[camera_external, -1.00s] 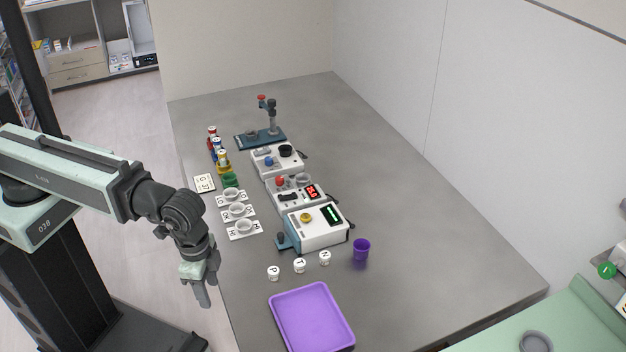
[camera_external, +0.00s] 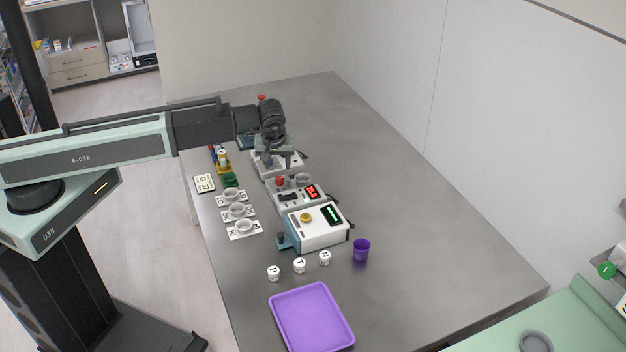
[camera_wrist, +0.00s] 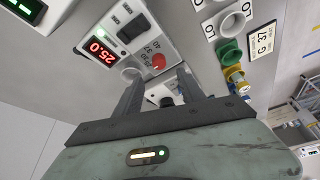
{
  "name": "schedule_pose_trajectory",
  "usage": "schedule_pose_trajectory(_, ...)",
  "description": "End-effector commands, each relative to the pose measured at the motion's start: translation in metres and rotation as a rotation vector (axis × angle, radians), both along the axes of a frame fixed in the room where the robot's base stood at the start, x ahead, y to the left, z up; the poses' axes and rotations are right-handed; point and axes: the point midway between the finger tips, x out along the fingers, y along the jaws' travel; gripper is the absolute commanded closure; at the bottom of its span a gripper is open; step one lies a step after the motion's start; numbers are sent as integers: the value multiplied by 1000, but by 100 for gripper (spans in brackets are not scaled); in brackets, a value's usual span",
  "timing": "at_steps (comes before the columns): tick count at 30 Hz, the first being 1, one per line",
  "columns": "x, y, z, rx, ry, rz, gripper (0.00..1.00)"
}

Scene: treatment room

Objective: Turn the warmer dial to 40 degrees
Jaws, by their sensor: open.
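The warmer appears to be the white unit (camera_external: 291,203) in the middle of the row, with a red display (camera_external: 311,191) and a red knob (camera_external: 280,181). In the wrist view its display (camera_wrist: 102,48) reads 25.0. Small numbers, seemingly 37 and 40 among them, are printed near the red knob (camera_wrist: 158,62). A grey round well (camera_wrist: 130,73) sits beside the knob. My gripper (camera_external: 277,158) is open over the unit behind the warmer and partly hides it. In the wrist view its fingers (camera_wrist: 158,88) are apart, with no object held. The knob's pointer is too small to read.
A white unit with a yellow knob and green display (camera_external: 317,228) stands in front. Labelled cups (camera_external: 238,210) and a green holder (camera_external: 230,180) stand left. A purple tray (camera_external: 311,318), a purple cup (camera_external: 361,250) and small white jars (camera_external: 300,265) lie nearer. The right tabletop is clear.

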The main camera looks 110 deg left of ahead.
Motion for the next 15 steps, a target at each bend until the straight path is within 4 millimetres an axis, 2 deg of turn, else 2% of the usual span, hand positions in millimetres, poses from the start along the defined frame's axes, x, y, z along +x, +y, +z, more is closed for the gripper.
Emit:
schedule_pose_trajectory(5,0,2,-10,0,0,-2,53)
schedule_pose_trajectory(15,-7,20,-65,0,0,-3,53)
